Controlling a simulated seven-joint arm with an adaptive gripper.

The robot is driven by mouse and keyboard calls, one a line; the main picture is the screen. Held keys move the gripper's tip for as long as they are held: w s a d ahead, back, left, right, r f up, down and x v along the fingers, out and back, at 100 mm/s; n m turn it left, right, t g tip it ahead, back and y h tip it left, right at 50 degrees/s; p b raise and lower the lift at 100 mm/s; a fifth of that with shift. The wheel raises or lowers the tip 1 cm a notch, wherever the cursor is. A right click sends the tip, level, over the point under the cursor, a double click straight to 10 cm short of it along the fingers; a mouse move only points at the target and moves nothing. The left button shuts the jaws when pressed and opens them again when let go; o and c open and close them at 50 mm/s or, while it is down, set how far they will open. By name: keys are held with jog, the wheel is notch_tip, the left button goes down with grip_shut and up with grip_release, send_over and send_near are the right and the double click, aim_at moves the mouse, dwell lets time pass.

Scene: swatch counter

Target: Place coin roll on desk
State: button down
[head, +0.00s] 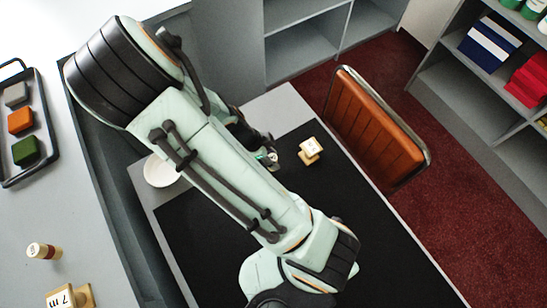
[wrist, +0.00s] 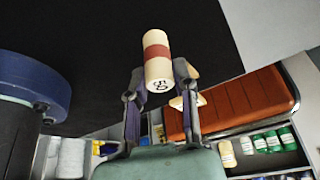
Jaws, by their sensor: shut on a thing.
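In the wrist view, my gripper (wrist: 159,74) is shut on a cream coin roll (wrist: 157,42) with a red-brown band and "50" on its near end. The roll sticks out beyond the fingertips, against the black top of the desk. I cannot tell whether it touches the surface. In the head view, my gripper (head: 266,157) is over the far part of the desk, mostly hidden by my arm, and the held roll is not clear there. The desk (head: 280,108) has a grey rim and a black mat (head: 365,225).
A numbered stand (head: 311,149) sits on the mat right of my gripper. A white bowl (head: 160,171) is at the left. An orange chair (head: 370,130) stands beyond. The left counter holds a block tray (head: 45,110), another banded roll (head: 43,251) and a stand (head: 70,297). The mat's right part is clear.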

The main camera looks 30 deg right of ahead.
jog(key=shift+f, duration=0.9)
jog(key=shift+f, duration=0.15)
jog(key=c, duration=0.9)
grip_release()
jog(key=v, duration=1.2)
jog(key=s+a+r+n+y, duration=0.1)
jog(key=s+r+n, duration=0.2)
jog(key=n, duration=0.5)
jog(key=s+a+r+n+t+y, duration=0.1)
jog(key=s+a+r+n+y, duration=0.1)
jog(key=s+r+n, duration=0.2)
jog(key=s+a+r+n+y, duration=0.1)
jog(key=s+n, duration=0.4)
jog(key=n, duration=0.6)
notch_tip(320, 180, up, 3)
jog(key=shift+s+a+f+n+t+y, duration=0.15)
jog(key=shift+n+t+y, duration=0.15)
jog(key=shift+y, duration=0.2)
